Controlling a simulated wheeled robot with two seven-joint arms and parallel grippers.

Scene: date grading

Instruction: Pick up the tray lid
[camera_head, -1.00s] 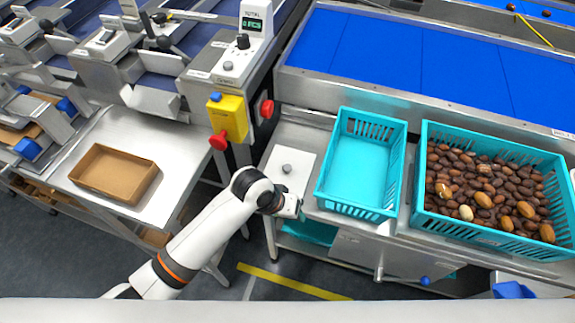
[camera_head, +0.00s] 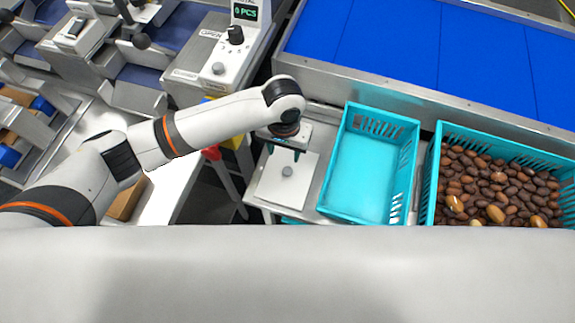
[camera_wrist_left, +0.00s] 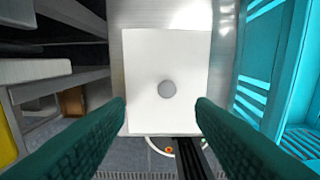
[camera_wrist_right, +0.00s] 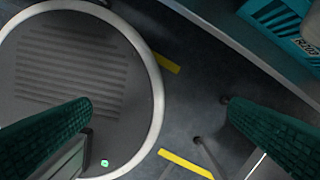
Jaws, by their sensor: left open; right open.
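The tray lid (camera_head: 270,185) is a flat white plate with a round grey knob (camera_head: 287,171) in its middle. It lies on the metal bench left of the empty teal crate. In the left wrist view the lid (camera_wrist_left: 145,110) and its knob (camera_wrist_left: 168,89) show from above. My left gripper (camera_head: 284,154) is open above the lid, its fingers pointing down; in the left wrist view the knob shows between and beyond the green fingertips (camera_wrist_left: 160,103), apart from them. My right gripper (camera_wrist_right: 160,105) is open and empty over the floor; it does not show in the head view.
The empty teal crate (camera_head: 408,165) stands just right of the lid. A teal crate of brown dates (camera_head: 432,170) stands farther right. A blue conveyor (camera_head: 400,50) runs behind. A cardboard tray (camera_head: 128,200) is partly hidden by my left arm.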

